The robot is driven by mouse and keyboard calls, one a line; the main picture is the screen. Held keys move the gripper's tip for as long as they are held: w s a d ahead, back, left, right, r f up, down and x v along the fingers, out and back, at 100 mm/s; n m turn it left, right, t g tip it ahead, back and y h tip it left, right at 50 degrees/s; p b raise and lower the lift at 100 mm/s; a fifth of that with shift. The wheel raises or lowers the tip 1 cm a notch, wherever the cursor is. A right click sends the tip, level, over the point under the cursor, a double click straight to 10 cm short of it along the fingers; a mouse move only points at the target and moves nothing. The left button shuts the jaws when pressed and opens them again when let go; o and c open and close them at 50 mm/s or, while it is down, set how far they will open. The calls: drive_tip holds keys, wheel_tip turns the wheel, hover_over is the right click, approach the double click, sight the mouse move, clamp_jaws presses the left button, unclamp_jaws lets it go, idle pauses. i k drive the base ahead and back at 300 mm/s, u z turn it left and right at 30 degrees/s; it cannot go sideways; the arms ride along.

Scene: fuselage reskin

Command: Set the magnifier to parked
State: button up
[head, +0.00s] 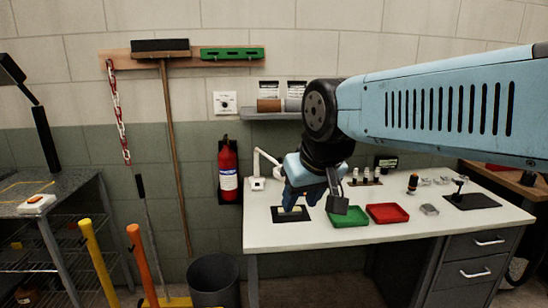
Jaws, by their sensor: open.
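A white jointed stand (257,183), which looks like the magnifier, is at the back left of the white workbench. Its thin arm rises from the base, bends, and runs down to the right behind my wrist. Its lens end is hidden there, so I cannot tell its setting. My gripper (314,204) hangs over the left part of the bench, to the right of the stand's base. It appears open, with nothing seen held. I cannot tell whether it touches the stand's arm.
A dark mat (290,217) lies below my gripper. A green tray (349,218) and a red tray (388,213) lie to the right. A fire extinguisher (228,172) hangs on the wall, left of the bench. A dark bin (213,280) stands on the floor.

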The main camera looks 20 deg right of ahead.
sight(276, 170)
drive_tip(key=z, duration=0.1)
drive_tip(key=i, duration=1)
drive_tip(key=u, duration=0.1)
